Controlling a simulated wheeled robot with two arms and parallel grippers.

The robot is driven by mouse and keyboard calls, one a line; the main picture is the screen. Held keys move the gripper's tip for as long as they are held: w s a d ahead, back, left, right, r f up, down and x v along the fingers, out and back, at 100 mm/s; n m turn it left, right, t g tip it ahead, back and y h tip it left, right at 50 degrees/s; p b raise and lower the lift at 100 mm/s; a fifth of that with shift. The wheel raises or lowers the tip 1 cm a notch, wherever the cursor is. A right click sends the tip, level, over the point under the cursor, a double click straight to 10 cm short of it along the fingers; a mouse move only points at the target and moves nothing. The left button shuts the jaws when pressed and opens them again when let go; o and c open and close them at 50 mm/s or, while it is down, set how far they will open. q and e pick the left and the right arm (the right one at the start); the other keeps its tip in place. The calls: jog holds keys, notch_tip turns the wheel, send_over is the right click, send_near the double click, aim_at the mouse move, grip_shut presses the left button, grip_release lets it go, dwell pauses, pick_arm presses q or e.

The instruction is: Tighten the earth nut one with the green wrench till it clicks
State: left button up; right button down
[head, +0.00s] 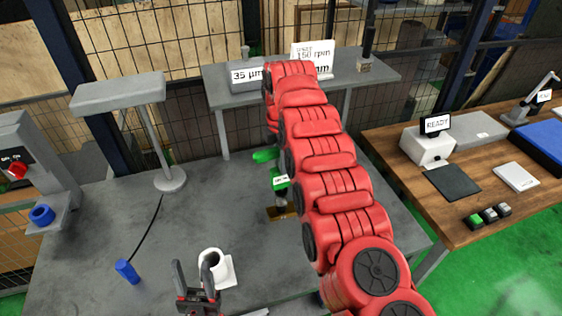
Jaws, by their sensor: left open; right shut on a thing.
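The green wrench (264,156) shows in the head view as a green handle end and a green part with a small white label, beside my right arm. Its lower end stands over a brass plate (285,213) on the grey table. The earth nut cannot be made out there. My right arm arches over from the lower right and comes down at the wrench. My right gripper (273,146) is mostly hidden behind the arm, shut on the green wrench. My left gripper (195,292) is open and empty at the bottom edge, by a white holder.
The white holder (226,274) and a blue cylinder (127,271) with a black cable stand on the grey table (110,225). A grey pedestal (168,180) is at the back left. A wooden bench (400,150) with a READY display (436,124) is at right. The table's middle left is clear.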

jog(key=shift+f+b, duration=0.55)
jog(key=shift+b, duration=0.1)
jog(key=shift+f+b, duration=0.3)
jog(key=shift+b, duration=0.3)
dwell(0.8)
jog(key=shift+f+m, duration=0.1)
jog(key=shift+m, duration=1.6)
jog(key=shift+s+f+m, duration=0.1)
jog(key=shift+m, duration=1.8)
jog(key=shift+s+m, duration=0.1)
jog(key=shift+m, duration=1.9)
jog(key=shift+f+m, duration=0.1)
jog(key=shift+m, duration=1.6)
